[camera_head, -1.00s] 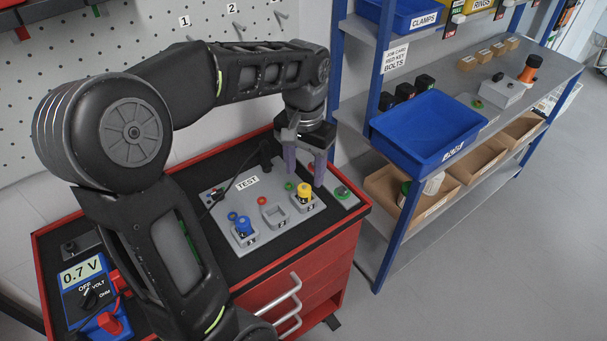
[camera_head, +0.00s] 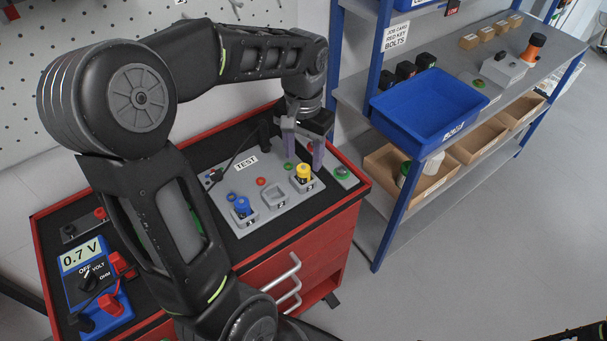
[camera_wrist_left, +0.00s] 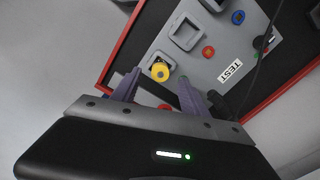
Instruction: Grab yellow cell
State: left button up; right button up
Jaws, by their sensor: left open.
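The yellow cell (camera_head: 303,171) stands upright in the right-hand socket of the grey TEST panel (camera_head: 228,183) on the red cart. My left gripper (camera_head: 303,160) is open just above and behind it, fingers pointing down. In the left wrist view the yellow cell (camera_wrist_left: 160,71) shows ahead of the gripper (camera_wrist_left: 158,82), roughly between the lines of its two purple fingers and nearer the left one. Nothing shows between the fingers as held. My right gripper is not in view.
A blue cell (camera_head: 241,206) stands in the left socket, and the middle socket (camera_head: 273,196) is empty. A blue meter (camera_head: 90,280) reading 0.7 V sits at the cart's left. Shelves with a blue bin (camera_head: 428,130) stand to the right.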

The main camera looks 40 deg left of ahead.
aim_at(303, 168)
pick_arm(q)
jog(key=shift+f+p, duration=0.5)
jog(key=shift+f, duration=2.1)
grip_shut()
